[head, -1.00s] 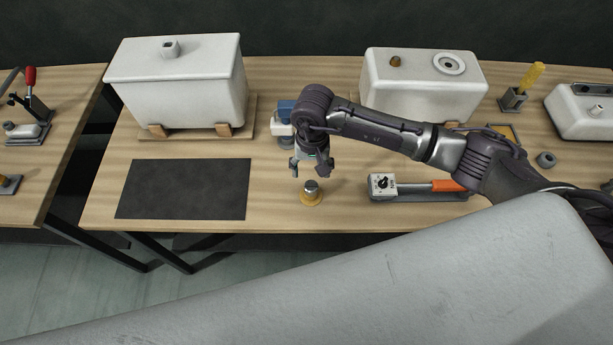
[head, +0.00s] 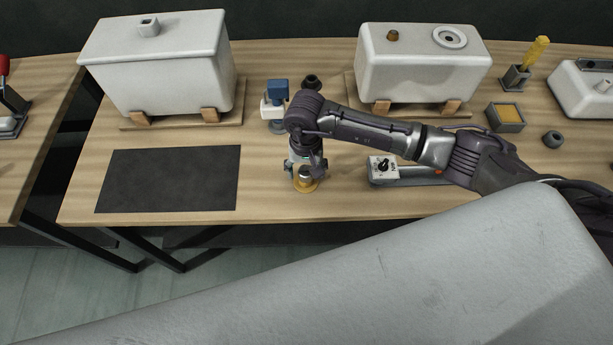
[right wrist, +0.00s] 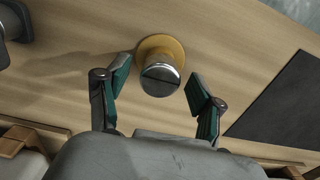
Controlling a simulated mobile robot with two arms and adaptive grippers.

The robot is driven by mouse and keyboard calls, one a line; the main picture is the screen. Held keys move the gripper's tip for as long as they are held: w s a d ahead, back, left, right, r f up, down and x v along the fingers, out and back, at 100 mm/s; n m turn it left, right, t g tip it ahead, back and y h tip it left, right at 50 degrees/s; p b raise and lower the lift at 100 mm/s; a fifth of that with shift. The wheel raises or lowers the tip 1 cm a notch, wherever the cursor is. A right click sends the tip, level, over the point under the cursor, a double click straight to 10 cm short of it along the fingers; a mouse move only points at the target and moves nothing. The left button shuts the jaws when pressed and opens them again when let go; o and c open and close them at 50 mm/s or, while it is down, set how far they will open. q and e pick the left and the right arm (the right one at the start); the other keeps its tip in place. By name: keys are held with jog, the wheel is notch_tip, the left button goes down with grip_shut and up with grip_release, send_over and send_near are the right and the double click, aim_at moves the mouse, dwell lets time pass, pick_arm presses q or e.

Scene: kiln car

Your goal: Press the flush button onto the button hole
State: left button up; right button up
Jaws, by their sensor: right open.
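The flush button (head: 305,174) is a silver, split-faced cap standing upright on a yellow ring (head: 306,186) on the table. It also shows in the right wrist view (right wrist: 160,79). My right gripper (head: 304,171) is low over it, pointing down, with its fingers open on either side of the button. In the right wrist view the fingertips (right wrist: 158,84) stand apart from the cap, with gaps on both sides. The button hole (head: 449,37) appears as a round ringed opening on the right white cistern's lid. My left gripper is not in view.
The right cistern (head: 420,75) and left cistern (head: 165,75) stand at the back. A grey box with a dial (head: 382,168) lies just right of the gripper. A blue-and-white item (head: 274,100) stands behind it. A dark mat (head: 168,180) lies clear at left.

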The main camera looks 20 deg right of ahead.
dwell(0.7)
jog(key=shift+b, duration=0.3)
jog(key=shift+b, duration=0.35)
dwell(0.3)
grip_shut()
